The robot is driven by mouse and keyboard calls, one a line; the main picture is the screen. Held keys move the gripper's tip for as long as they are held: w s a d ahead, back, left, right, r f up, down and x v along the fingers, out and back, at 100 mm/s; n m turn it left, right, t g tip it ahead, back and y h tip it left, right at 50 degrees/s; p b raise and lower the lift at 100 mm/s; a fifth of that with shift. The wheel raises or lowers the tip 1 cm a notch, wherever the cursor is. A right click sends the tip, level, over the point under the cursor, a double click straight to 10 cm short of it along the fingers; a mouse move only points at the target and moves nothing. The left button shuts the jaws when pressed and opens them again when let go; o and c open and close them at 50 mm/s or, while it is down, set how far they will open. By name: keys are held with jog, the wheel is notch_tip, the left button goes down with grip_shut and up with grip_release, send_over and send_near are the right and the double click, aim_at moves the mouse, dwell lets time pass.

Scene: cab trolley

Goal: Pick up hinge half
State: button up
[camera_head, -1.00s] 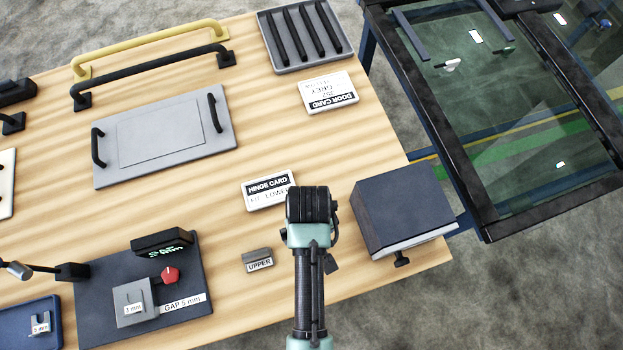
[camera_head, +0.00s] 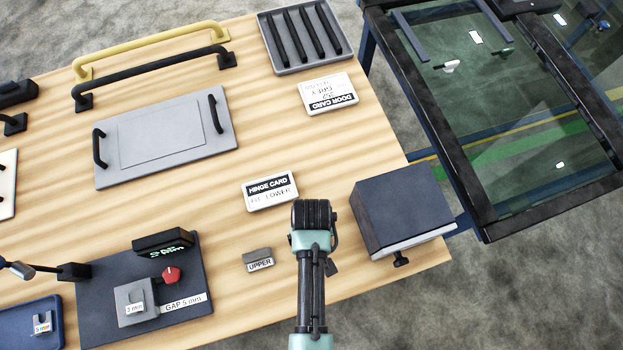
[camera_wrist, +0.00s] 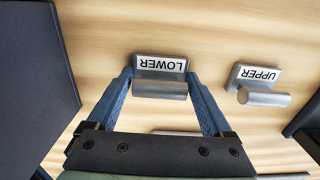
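The grey hinge half with the LOWER label (camera_wrist: 160,88) lies on the wooden table in the wrist view. My gripper (camera_wrist: 158,76) is open, with its blue fingers at either end of this half; whether they touch it is hard to tell. In the head view my gripper (camera_head: 314,215) is seen from above, and my arm hides the LOWER half. A second hinge half, labelled UPPER (camera_head: 258,259), lies to the left; it also shows at the right in the wrist view (camera_wrist: 262,97).
A dark box (camera_head: 402,210) stands close to the right of my gripper. The hinge card (camera_head: 270,191), ending in LOWER, lies just behind. A dark gap-gauge board (camera_head: 110,310) is at left. The table (camera_head: 330,150) is bare between the hinge card and door card (camera_head: 328,93).

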jog(key=c, duration=0.8)
